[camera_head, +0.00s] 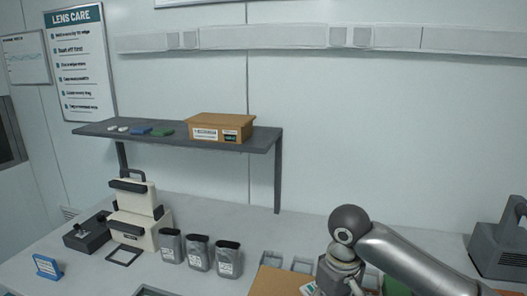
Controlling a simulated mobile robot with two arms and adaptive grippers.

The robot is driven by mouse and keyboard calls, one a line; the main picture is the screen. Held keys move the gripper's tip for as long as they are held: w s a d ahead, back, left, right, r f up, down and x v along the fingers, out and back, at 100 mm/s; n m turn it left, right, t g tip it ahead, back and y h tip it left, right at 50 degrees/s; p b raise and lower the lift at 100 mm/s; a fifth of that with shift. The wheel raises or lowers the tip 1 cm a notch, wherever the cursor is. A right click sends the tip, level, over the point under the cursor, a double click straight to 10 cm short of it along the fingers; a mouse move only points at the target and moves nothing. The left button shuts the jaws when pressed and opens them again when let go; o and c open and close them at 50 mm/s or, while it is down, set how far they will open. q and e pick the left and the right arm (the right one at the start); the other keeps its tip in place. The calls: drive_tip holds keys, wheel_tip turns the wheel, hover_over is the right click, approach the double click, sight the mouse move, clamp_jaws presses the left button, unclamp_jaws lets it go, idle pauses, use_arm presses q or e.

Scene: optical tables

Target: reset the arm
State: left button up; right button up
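My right arm (405,258) reaches in from the bottom right over the table. Its round dark joint (350,224) is near the lower middle right, and the links below it run down to the bottom edge of the view. No fingertips of my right gripper show. My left arm and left gripper are out of view.
A grey table (190,212) carries several dark-lidded jars (198,253), cream cases (131,226), a black box (87,233), a blue sign (46,267) and a grey machine (500,245). A wall shelf (180,141) above holds a cardboard box (219,128). Cardboard (276,282) lies beside my arm.

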drive_tip(key=s+a+f+t+y, duration=0.1)
drive_tip(key=s+a+f+y, duration=0.1)
drive_tip(key=s+a+f, duration=0.3)
drive_tip(key=s+a+f+y, duration=0.1)
drive_tip(key=s+a+f, duration=0.25)
drive_tip(key=f, duration=0.35)
drive_tip(key=s+d+f+m+t+h, duration=0.1)
drive_tip(key=s+d+f+m+h, duration=0.15)
drive_tip(key=s+d, duration=0.45)
drive_tip(key=s+d+f+m+t+h, duration=0.1)
drive_tip(key=s+d+f, duration=0.2)
drive_tip(key=s+d, duration=0.45)
wheel_tip(320, 180, down, 27)
drive_tip(key=s+b, duration=0.1)
drive_tip(key=b, duration=0.1)
use_arm(q)
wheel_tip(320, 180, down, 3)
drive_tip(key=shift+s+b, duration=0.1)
drive_tip(key=shift+b, duration=0.35)
use_arm(e)
drive_tip(key=s+d+f+g, duration=0.2)
drive_tip(key=s+d+f, duration=0.1)
drive_tip(key=s+f, duration=1.4)
drive_tip(key=shift+s+f, duration=0.3)
drive_tip(key=shift+f, duration=0.35)
